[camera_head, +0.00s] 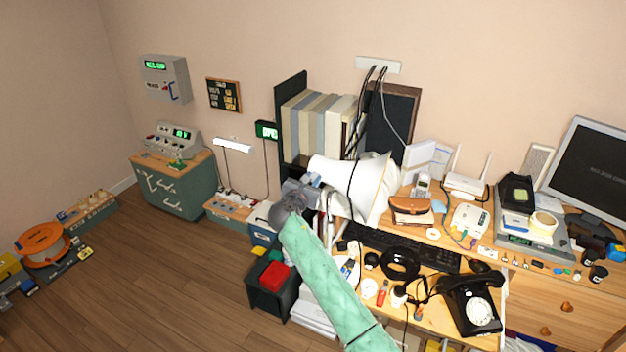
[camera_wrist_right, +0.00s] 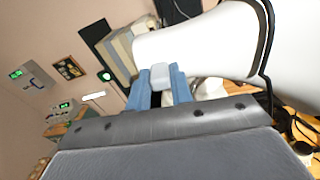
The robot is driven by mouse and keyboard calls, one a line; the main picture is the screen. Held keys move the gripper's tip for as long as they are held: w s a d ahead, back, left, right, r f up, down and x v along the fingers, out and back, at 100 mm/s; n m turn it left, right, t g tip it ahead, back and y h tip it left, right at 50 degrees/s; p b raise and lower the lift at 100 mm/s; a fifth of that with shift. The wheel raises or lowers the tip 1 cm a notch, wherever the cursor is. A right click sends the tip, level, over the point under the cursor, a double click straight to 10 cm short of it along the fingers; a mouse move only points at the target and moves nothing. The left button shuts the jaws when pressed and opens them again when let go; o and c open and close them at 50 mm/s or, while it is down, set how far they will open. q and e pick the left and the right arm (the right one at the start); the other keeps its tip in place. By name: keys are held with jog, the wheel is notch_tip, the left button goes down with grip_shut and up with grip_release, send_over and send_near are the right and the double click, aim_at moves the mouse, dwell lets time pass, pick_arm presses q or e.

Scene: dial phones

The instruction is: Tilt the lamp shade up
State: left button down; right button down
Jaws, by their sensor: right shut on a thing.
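The white lamp shade (camera_head: 372,188) hangs over the left part of the desk, its wide mouth facing right and its narrow neck facing left. A black cable runs across it. My right gripper (camera_head: 312,181) is at the neck end of the shade. In the right wrist view, the blue fingers (camera_wrist_right: 160,82) are shut on a small light grey piece (camera_wrist_right: 160,72) beside the shade's neck. The white shade (camera_wrist_right: 205,42) fills the upper right of that view. How the piece joins the shade is partly hidden. My left gripper is not in view.
The desk holds a black keyboard (camera_head: 405,247), a black dial phone (camera_head: 470,303), a brown pouch (camera_head: 411,210) and a monitor (camera_head: 596,165). A shelf of binders (camera_head: 318,125) stands behind the shade. A black bin with a red item (camera_head: 277,277) is below.

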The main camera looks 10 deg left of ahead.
jog(key=c, duration=1.2)
grip_release()
jog(key=shift+c, duration=0.2)
pick_arm(q)
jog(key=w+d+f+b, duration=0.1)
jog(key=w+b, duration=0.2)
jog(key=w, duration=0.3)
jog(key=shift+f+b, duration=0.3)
jog(key=shift+b, duration=0.1)
pick_arm(e)
jog(key=v, duration=0.7)
jog(key=shift+s, duration=0.35)
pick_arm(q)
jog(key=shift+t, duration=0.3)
pick_arm(e)
jog(key=shift+a, duration=0.1)
